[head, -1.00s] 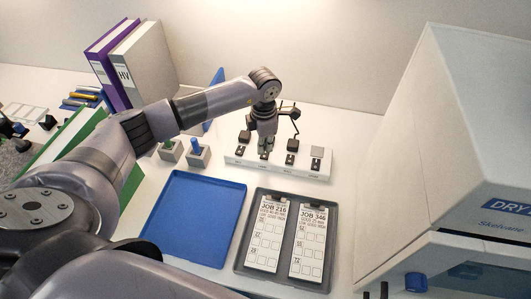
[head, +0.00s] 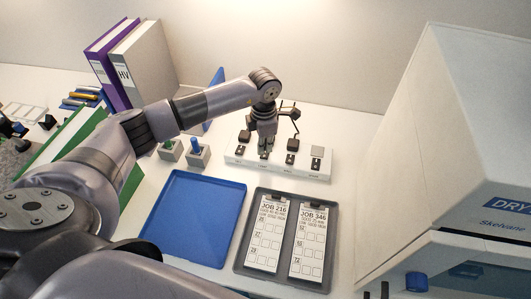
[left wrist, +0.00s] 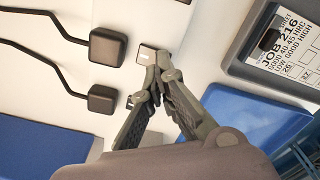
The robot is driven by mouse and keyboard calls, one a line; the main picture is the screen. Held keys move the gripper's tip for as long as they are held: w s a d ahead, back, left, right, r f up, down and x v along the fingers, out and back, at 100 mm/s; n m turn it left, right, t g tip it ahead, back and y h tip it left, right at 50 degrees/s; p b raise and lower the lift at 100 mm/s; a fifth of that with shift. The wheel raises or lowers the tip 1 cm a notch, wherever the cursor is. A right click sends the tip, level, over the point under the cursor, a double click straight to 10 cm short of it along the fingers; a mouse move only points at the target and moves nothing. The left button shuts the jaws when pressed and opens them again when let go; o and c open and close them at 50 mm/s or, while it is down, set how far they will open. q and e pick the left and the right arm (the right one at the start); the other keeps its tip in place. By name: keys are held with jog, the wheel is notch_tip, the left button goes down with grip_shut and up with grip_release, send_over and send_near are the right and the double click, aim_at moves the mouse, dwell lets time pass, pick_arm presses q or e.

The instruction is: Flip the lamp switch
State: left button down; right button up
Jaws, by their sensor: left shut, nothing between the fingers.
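A white power strip (head: 313,174) lies at the back of the table, with several small dark switches and black plugs along it. The label writing on its front is too small to read, so I cannot tell which switch is the lamp's. My left gripper (head: 265,148) is shut and empty, pointing down over the strip close to its second switch from the left (head: 264,156). In the left wrist view the closed fingertips (left wrist: 158,66) are beside a switch (left wrist: 146,55) on the strip; I cannot tell whether they touch it. My right gripper is not in view.
Black plugs (left wrist: 107,46) with cables stand behind the switches. A blue tray (head: 195,220) and a grey tray (head: 283,240) with two job cards lie in front. Small grey blocks (head: 198,157) stand left of the strip. A large white machine (head: 440,150) fills the right.

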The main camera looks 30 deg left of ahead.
aim_at(264, 155)
pick_arm(q)
jog(key=shift+f+b, duration=1.15)
jog(key=shift+f, duration=0.2)
dwell(0.4)
jog(key=shift+s, duration=0.1)
jog(key=shift+r+p, duration=0.65)
jog(key=shift+r, duration=0.15)
jog(key=shift+r+p, duration=1.5)
jog(key=shift+r, duration=1.2)
